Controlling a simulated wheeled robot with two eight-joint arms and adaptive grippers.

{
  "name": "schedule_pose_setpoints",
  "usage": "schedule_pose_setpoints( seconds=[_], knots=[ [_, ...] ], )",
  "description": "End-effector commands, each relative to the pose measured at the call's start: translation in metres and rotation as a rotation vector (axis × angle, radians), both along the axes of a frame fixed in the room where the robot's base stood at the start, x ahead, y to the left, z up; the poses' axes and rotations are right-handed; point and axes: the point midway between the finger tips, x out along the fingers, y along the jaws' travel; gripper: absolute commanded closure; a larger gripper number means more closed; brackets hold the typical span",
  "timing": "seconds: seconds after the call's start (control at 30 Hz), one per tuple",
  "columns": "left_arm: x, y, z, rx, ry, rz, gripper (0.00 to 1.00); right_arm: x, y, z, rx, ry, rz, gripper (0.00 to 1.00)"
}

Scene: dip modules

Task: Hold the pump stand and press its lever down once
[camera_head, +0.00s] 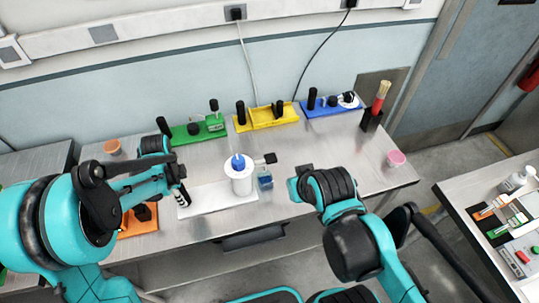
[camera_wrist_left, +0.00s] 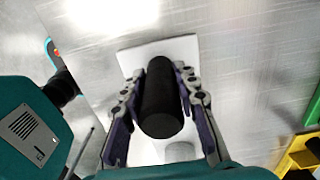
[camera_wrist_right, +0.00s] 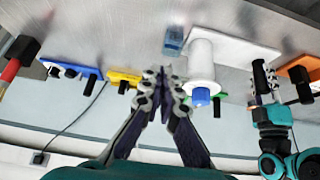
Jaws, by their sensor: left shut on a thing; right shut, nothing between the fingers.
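The pump stand has a white base plate (camera_head: 215,197) lying on the table, a white cylinder with a blue top (camera_head: 239,177) and a black upright post (camera_wrist_left: 160,95). My left gripper (camera_head: 180,190) is shut on the post, with a finger on each side in the left wrist view (camera_wrist_left: 160,100). My right gripper (camera_wrist_right: 165,85) is shut and empty, to the right of the cylinder and apart from it. In the head view its fingertips are hard to make out.
A small clear blue container (camera_head: 265,181) stands close right of the cylinder. Green (camera_head: 187,134), yellow (camera_head: 268,122) and blue (camera_head: 330,109) trays line the back of the table. An orange tray (camera_head: 137,226) lies at front left, a pink cup (camera_head: 396,158) at right.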

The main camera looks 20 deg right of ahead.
Motion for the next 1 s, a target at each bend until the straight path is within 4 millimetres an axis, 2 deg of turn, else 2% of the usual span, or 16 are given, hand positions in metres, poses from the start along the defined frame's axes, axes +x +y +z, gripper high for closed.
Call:
schedule_pose_setpoints(
  seconds=[0.3, 0.5, 0.7, 1.0],
  knots=[
    [0.000, 0.000, 0.000, 0.000, 0.000, 0.000, 1.00, 0.061, 0.007, 0.061, 0.002, 0.160, 0.003, 1.00],
    [0.000, 0.000, 0.000, 0.000, 0.000, 0.000, 1.00, 0.098, 0.013, 0.087, 0.001, 0.259, 0.001, 1.00],
    [0.000, 0.000, 0.000, 0.000, 0.000, 0.000, 1.00, 0.116, 0.016, 0.096, -0.002, 0.308, 0.000, 1.00],
    [0.000, 0.000, 0.000, 0.000, -0.001, 0.000, 1.00, 0.118, 0.016, 0.097, -0.002, 0.315, 0.000, 1.00]
  ],
)
